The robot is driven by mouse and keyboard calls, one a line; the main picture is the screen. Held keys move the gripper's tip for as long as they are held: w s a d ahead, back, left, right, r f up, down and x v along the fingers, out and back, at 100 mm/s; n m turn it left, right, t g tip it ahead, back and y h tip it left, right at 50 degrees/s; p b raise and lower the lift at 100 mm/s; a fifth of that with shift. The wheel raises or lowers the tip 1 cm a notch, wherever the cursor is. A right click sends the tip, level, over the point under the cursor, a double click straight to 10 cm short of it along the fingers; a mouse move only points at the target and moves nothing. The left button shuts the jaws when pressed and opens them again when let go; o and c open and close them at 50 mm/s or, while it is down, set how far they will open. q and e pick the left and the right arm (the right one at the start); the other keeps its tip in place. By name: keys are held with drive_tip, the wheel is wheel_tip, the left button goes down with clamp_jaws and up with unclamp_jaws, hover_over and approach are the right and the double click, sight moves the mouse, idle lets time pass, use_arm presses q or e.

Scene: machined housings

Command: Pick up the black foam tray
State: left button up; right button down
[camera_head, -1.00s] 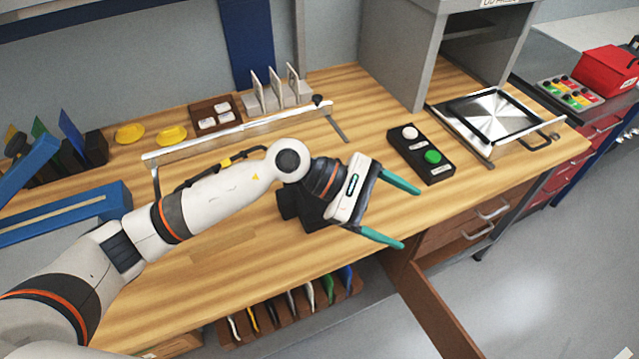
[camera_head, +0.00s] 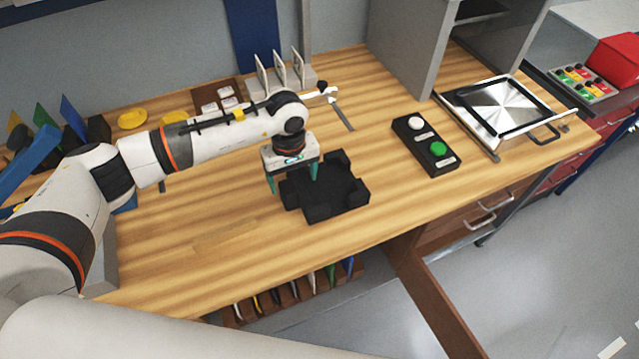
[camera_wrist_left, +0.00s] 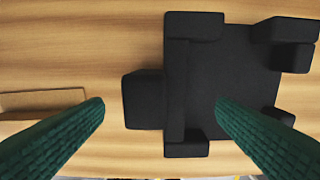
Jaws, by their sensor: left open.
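The black foam tray (camera_head: 328,190) lies on the wooden table near its front edge, a dark block with raised corner lugs. It also shows in the left wrist view (camera_wrist_left: 215,85), filling the right half. My left gripper (camera_head: 295,185) is open and points down at the tray's left end. In the left wrist view its two green fingers (camera_wrist_left: 160,104) are spread, the right one over the tray's body and the left one over bare wood. It holds nothing. Whether a finger touches the tray I cannot tell. My right gripper is not in view.
A black button box (camera_head: 425,145) with white and green buttons lies to the right. A steel plate with a black frame (camera_head: 505,108) is beyond it. A grey cabinet (camera_head: 400,50) stands at the back. An open drawer (camera_head: 435,300) juts out below.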

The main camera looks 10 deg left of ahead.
sight(293, 185)
use_arm(q)
drive_tip(key=shift+f+p, duration=0.4)
wheel_tip(293, 185, down, 4)
drive_tip(key=shift+a+r+p, duration=0.15)
drive_tip(key=shift+r+p, duration=0.05)
drive_tip(key=shift+p, duration=0.6)
drive_tip(key=shift+f, duration=0.35)
drive_tip(key=shift+c, duration=0.6)
drive_tip(key=c, duration=1)
